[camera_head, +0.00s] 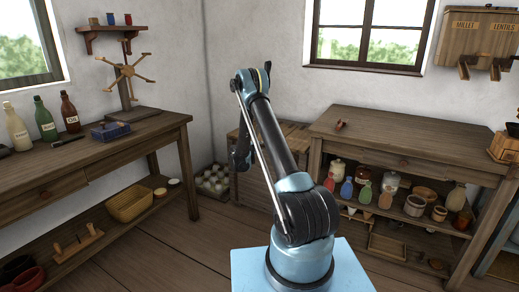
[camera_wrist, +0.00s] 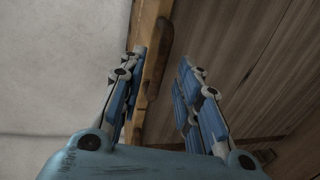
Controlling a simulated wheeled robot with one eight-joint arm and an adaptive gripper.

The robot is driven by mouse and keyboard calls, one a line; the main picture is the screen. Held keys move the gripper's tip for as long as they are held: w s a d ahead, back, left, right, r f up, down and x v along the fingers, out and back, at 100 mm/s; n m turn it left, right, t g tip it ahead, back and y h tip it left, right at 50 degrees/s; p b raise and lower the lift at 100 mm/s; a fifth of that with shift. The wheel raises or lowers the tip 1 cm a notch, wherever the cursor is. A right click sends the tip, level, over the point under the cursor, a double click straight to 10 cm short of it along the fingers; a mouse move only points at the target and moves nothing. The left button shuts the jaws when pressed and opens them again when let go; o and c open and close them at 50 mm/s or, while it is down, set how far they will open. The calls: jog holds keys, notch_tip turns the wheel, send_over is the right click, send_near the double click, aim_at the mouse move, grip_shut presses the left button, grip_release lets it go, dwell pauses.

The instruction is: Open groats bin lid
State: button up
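A wooden chest (camera_head: 262,190) with a planked top stands in the back corner, partly hidden behind my arm. I see no label on it, so I cannot confirm that it is the groats bin. My gripper (camera_head: 240,160) hangs down over the chest's left part. In the wrist view my gripper (camera_wrist: 163,58) is open, with its two blue fingers apart. A dark wooden handle (camera_wrist: 164,40) on a lighter wooden strip (camera_wrist: 148,18) shows between the fingers. I cannot tell whether a finger touches it. Dark planks (camera_wrist: 235,50) lie to its right.
A crate of pale round items (camera_head: 213,180) stands left of the chest. A workbench (camera_head: 410,135) with shelves of jars is on the right, and another bench (camera_head: 90,150) with bottles on the left. Labelled wall bins (camera_head: 480,35) hang top right.

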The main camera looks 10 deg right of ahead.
jog(key=shift+x, duration=1.7)
grip_shut()
jog(key=shift+a, duration=0.1)
